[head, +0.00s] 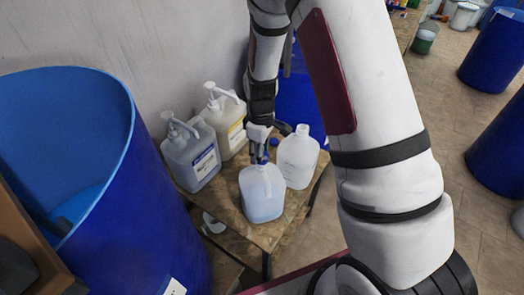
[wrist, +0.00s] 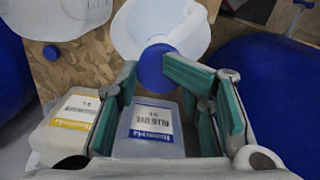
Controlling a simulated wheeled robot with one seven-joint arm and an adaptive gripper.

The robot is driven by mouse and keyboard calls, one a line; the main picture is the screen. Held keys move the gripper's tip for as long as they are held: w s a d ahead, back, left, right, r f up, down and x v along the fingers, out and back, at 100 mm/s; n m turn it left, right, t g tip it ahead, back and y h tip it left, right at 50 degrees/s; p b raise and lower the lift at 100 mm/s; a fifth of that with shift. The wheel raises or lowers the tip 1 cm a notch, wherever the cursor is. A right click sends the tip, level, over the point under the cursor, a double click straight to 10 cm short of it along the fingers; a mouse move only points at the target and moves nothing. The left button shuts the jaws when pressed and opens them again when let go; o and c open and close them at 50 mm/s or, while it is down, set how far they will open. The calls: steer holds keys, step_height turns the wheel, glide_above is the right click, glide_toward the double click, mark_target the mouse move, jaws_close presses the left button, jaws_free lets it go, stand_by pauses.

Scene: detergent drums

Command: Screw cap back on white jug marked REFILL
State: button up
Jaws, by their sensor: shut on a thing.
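A translucent white jug with bluish contents (head: 262,198) stands upright at the front of the small wooden table; it also shows in the wrist view (wrist: 190,32). My gripper (head: 259,155) is over its top, shut on a blue cap (head: 263,160). In the wrist view the cap (wrist: 156,69) sits between the teal-padded fingertips (wrist: 150,70) and overlaps the jug's mouth. I cannot tell whether it is seated on the neck. A second white jug (head: 297,160) stands close behind to the right, with no cap visible. I cannot read REFILL on either jug.
Two pump bottles, one blue-labelled (head: 191,158) and one yellow-labelled (head: 227,126), stand left of my gripper on the wooden table (head: 262,234). A large blue drum (head: 140,225) stands close on the left. The wall is behind; open floor (head: 425,140) lies right.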

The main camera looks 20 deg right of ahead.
steer(key=shift+f, duration=0.95)
steer(key=shift+c, duration=0.2)
stand_by(1.4)
steer(key=m, duration=0.4)
steer(key=shift+m, duration=0.3)
steer(key=shift+d+m, duration=0.1)
steer(key=shift+m, duration=0.5)
steer(key=m, duration=0.3)
steer(key=shift+m, duration=1.4)
